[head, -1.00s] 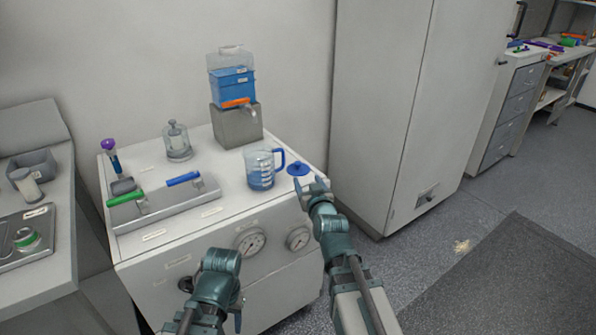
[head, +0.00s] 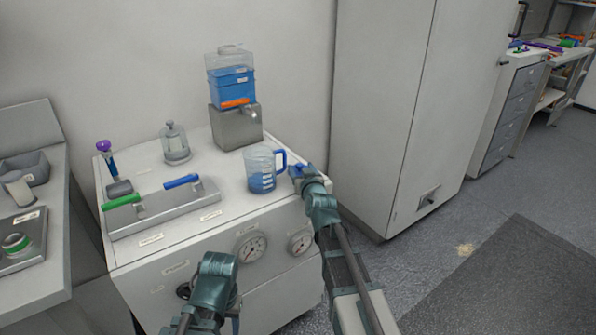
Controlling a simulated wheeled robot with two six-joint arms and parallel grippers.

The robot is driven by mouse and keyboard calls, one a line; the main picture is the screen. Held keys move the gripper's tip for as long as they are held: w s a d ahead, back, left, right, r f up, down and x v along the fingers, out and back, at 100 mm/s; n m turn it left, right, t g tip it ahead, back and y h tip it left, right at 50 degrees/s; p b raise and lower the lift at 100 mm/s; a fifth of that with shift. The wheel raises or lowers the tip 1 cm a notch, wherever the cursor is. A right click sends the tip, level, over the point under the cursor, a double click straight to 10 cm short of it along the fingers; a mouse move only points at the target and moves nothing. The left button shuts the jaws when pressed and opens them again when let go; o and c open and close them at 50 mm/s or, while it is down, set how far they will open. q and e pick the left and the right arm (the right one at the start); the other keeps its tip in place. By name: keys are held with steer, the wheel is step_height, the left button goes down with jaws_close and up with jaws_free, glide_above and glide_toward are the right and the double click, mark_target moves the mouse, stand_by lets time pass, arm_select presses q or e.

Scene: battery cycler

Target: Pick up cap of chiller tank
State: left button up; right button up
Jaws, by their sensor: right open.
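A small blue cap (head: 297,170) lies on the right end of the white bench top, beside a jug, partly hidden by my right gripper. My right gripper (head: 304,174) is open at the cap, with its jaws over or around it; I cannot tell whether they touch it. A clear tank (head: 231,82) with blue liquid and an orange strip stands on a grey block at the back of the bench. My left arm is low in front of the bench; its gripper (head: 234,312) is mostly hidden and its jaws cannot be made out.
A clear measuring jug (head: 262,170) with blue liquid stands just left of the cap. A glass vessel (head: 175,144) and a grey tray (head: 160,208) with green and blue handles are farther left. A tall grey cabinet (head: 378,100) stands close on the right.

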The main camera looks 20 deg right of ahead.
steer(key=shift+w+f, duration=0.2)
steer(key=shift+w, duration=1.05)
steer(key=shift+s, duration=0.1)
jaws_close()
steer(key=shift+r, duration=0.1)
